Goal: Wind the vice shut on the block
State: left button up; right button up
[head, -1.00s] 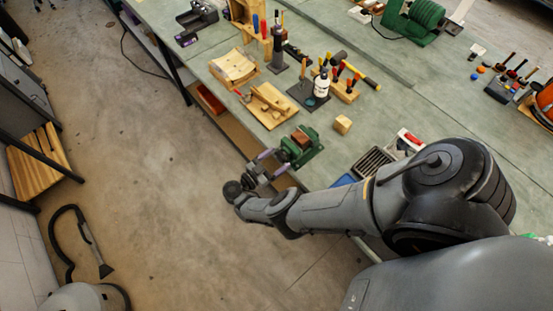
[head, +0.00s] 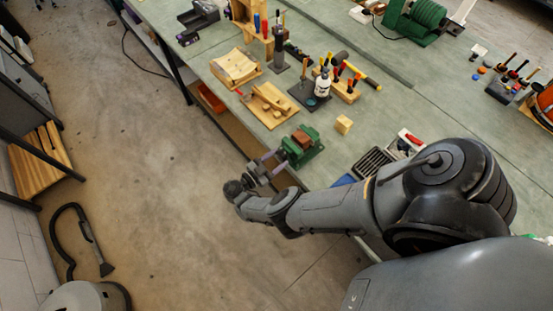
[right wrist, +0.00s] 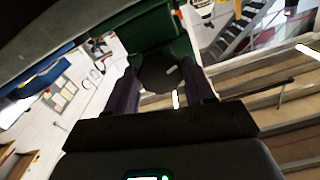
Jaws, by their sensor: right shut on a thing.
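A green vice (head: 311,153) stands at the front edge of the bench, with a reddish-brown block (head: 303,137) at its jaws. Whether the jaws touch the block is too small to tell. My right gripper (head: 272,162) is in front of the vice, over the bench edge. In the right wrist view the green vice (right wrist: 160,28) is straight ahead. My right gripper (right wrist: 160,88) has its fingers on either side of a dark round handle part (right wrist: 156,74) and is shut on it. My left gripper is not in view.
A wooden cube (head: 344,124) sits right of the vice. A dark slotted tray (head: 374,161) is near my right arm.

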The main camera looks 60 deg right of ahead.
jog(key=m, duration=0.8)
jog(key=shift+w, duration=0.1)
jog(key=m, duration=0.5)
jog(key=shift+r+m, duration=0.1)
jog(key=shift+m, duration=0.2)
jog(key=m, duration=0.3)
jog(key=m+b, duration=0.1)
jog(key=m, duration=0.4)
jog(key=shift+r, duration=0.1)
jog(key=m+b, duration=0.1)
jog(key=m, duration=0.3)
jog(key=shift+m, duration=0.3)
jog(key=m+b, duration=0.1)
jog(key=m, duration=0.2)
jog(key=shift+r+m, duration=0.15)
jog(key=shift+m, duration=2.15)
